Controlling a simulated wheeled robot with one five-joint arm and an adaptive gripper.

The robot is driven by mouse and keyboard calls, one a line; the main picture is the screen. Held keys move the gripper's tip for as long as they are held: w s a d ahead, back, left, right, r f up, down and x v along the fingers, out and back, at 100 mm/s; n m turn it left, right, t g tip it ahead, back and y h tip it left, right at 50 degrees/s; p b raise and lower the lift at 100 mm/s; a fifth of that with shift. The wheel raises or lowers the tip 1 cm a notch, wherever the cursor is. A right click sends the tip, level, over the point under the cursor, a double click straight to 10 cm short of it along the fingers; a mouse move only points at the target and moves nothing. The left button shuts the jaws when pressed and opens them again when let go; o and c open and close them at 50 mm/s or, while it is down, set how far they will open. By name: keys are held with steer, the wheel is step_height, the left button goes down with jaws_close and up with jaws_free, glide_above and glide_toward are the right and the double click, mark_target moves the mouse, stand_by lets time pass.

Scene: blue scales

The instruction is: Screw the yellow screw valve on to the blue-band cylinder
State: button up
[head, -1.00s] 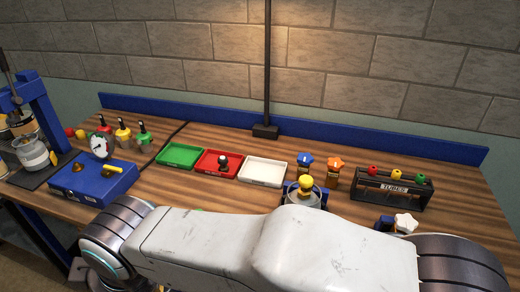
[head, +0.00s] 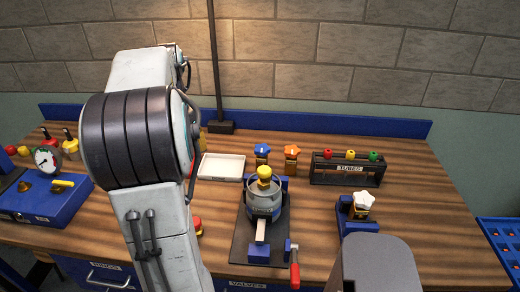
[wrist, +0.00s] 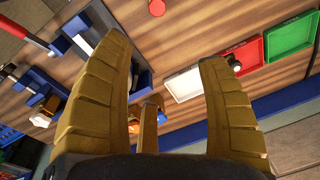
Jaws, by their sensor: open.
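In the head view, a grey cylinder (head: 263,204) stands upright in a blue clamp (head: 281,186) on a dark base plate. A yellow screw valve (head: 264,172) sits on its top; I cannot tell how tightly it is seated. The cylinder's band colour is not clear. The left finger covers part of the clamp area. The gripper itself is not seen in the head view, and I cannot make out the yellow valve in the wrist view.
Blue (head: 262,150) and orange (head: 292,151) valves stand behind the clamp. A tube rack (head: 346,172) and a white star-shaped valve (head: 363,203) are to the right. The clamp's red handle (head: 295,272) sticks out in front. A white tray (head: 222,167) lies to the left.

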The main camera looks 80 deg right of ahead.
steer(key=s+d+f+m, duration=0.2)
steer(key=s+d+m, duration=0.2)
steer(key=s+d, duration=0.3)
steer(key=m+y, duration=0.1)
steer(key=m, duration=0.2)
glide_above(264, 170)
steer(key=shift+w+f, duration=0.25)
steer(key=shift+f, duration=0.2)
steer(key=shift+w+f, duration=0.2)
steer(key=shift+f, duration=0.25)
steer(key=shift+s+f+m, duration=0.15)
steer(key=shift+s+m, duration=0.15)
steer(key=shift+s, duration=0.05)
steer(key=shift+s+f, duration=0.15)
steer(key=shift+f, duration=3.45)
